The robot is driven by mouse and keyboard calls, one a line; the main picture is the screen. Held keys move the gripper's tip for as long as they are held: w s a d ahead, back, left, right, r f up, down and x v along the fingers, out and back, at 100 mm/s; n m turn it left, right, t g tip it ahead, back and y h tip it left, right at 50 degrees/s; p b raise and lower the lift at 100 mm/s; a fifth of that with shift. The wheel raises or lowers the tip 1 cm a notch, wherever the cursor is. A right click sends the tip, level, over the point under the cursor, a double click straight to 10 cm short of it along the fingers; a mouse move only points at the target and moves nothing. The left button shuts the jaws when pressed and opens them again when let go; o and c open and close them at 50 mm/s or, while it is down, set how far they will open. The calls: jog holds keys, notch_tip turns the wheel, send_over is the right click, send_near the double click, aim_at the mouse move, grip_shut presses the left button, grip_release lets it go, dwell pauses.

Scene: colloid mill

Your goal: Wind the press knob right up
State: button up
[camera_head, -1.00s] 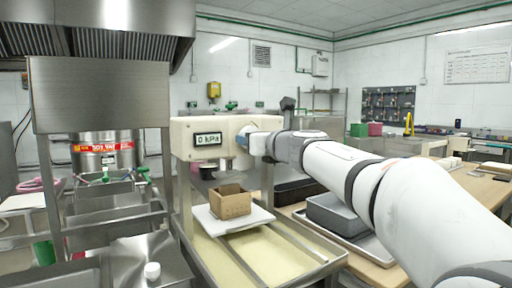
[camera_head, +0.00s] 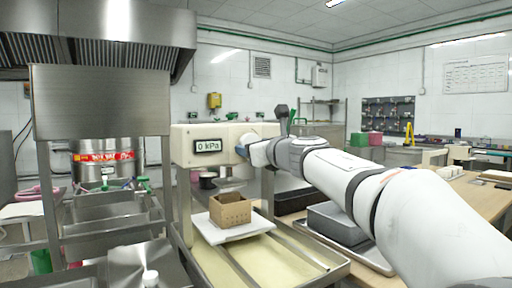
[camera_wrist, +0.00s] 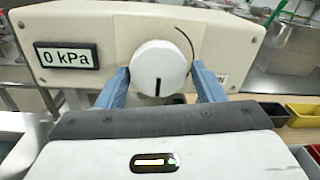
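The press knob is a round white dial (camera_wrist: 159,68) on the cream front of the press head (camera_wrist: 215,42). Its black mark points straight down in the wrist view. The blue fingers of my gripper (camera_wrist: 160,74) stand one on each side of the knob, very close to its rim. I cannot tell whether both touch it. The display (camera_wrist: 67,56) reads 0 kPa, as it does in the head view (camera_head: 207,146). In the head view my gripper (camera_head: 245,146) is at the right end of the press head, and the knob is largely hidden.
Below the press head a cardboard box (camera_head: 230,209) sits on a white board (camera_head: 205,229) over the steel-framed table. A grey tray (camera_head: 336,224) stands on the wooden bench at right. Steel sinks (camera_head: 105,213) are at left.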

jog(key=o, duration=0.3)
jog(key=shift+s, duration=0.1)
jog(key=v, duration=0.7)
jog(key=shift+s+d, duration=0.2)
jog(key=shift+s, duration=0.1)
